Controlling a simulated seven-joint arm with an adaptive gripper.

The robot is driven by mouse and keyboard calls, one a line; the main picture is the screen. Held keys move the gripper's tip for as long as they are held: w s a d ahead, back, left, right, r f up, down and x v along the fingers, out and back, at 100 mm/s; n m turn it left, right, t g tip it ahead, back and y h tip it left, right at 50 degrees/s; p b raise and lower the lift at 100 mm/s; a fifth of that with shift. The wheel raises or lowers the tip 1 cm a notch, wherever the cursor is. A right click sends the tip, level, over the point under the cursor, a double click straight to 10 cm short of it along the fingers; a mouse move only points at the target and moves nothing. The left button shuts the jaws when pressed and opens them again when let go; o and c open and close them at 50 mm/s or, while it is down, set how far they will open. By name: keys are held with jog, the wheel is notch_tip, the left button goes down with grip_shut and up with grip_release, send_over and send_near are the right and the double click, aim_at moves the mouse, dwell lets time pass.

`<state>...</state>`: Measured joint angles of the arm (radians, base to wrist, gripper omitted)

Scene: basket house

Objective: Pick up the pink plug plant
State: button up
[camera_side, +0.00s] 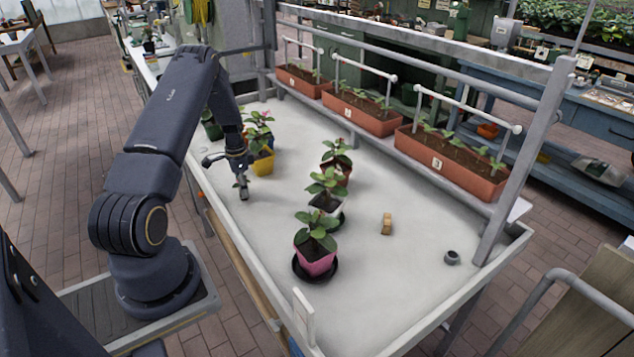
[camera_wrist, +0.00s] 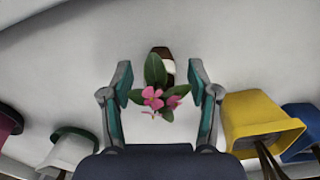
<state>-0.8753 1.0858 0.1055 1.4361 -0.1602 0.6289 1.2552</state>
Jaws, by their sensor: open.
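The pink plug plant (camera_wrist: 155,92) has pink flowers, green leaves and a brown and white plug base. In the wrist view it lies between the two spread fingers of my gripper (camera_wrist: 161,78), with a gap visible on each side. My gripper (camera_side: 228,175) is open and low over the left part of the white table in the side view. The plug plant cannot be made out clearly there. How far the fingertips are above the table is hard to tell.
A yellow pot (camera_side: 262,165) stands just behind my gripper; it also shows in the wrist view (camera_wrist: 258,122), beside a blue pot (camera_wrist: 300,124). A potted plant in pink (camera_side: 316,261), a white pot (camera_side: 325,204) and a wooden block (camera_side: 387,223) stand further right.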

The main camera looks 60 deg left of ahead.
jog(key=shift+f, duration=0.35)
jog(key=shift+c, duration=0.4)
jog(key=c, duration=0.9)
jog(key=shift+r, duration=0.15)
